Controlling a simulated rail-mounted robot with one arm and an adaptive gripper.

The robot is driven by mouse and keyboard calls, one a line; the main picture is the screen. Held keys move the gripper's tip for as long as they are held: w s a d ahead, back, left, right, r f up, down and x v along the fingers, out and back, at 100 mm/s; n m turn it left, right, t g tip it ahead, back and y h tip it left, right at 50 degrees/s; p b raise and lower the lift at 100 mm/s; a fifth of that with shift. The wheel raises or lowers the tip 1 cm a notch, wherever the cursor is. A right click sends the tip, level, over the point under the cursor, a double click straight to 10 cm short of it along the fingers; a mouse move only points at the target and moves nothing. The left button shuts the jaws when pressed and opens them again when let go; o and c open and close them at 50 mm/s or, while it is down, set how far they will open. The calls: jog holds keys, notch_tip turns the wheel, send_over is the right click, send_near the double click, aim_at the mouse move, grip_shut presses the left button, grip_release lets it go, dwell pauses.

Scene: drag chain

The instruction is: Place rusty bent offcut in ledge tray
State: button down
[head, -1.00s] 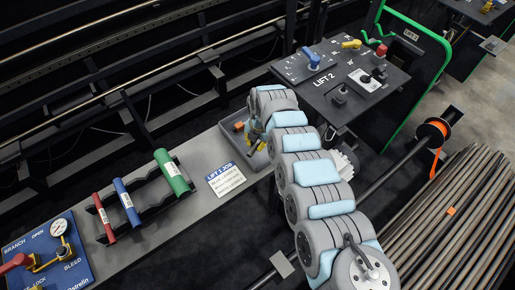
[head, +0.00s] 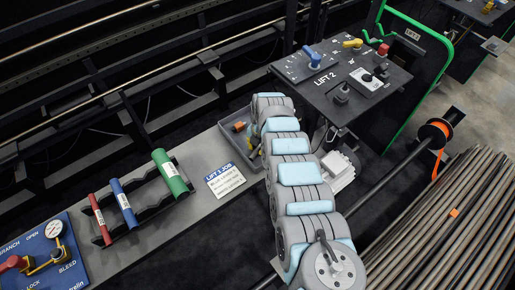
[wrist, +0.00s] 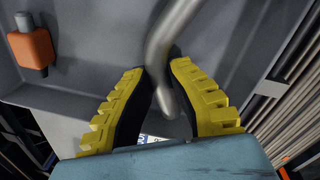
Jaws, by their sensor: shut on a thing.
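The bent offcut (wrist: 168,40) is a dull grey-brown bar with a curve in it. It runs between the yellow fingers of my gripper (wrist: 160,74) in the wrist view, and the gripper is shut on it. The grey ledge tray (wrist: 90,45) lies behind the bar and fingers there, so the offcut shows over the tray. I cannot tell whether it touches the floor. In the head view the tray (head: 238,146) sits at the end of the ledge, its right part hidden by my arm. My gripper and the offcut are mostly hidden there.
An orange block-like part (wrist: 31,47) lies in the tray's corner; it also shows in the head view (head: 239,126). A job card (head: 225,179) and a rack of coloured cylinders (head: 140,203) stand along the ledge. The LIFT 2 control panel (head: 330,88) is close to my arm.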

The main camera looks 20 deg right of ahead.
jog(key=shift+f, duration=0.1)
jog(key=c, duration=1.1)
grip_release()
jog(key=shift+c, duration=0.2)
notch_tip(320, 180, up, 12)
jog(key=s+p, duration=0.1)
jog(key=p, duration=0.1)
jog(key=shift+d, duration=0.4)
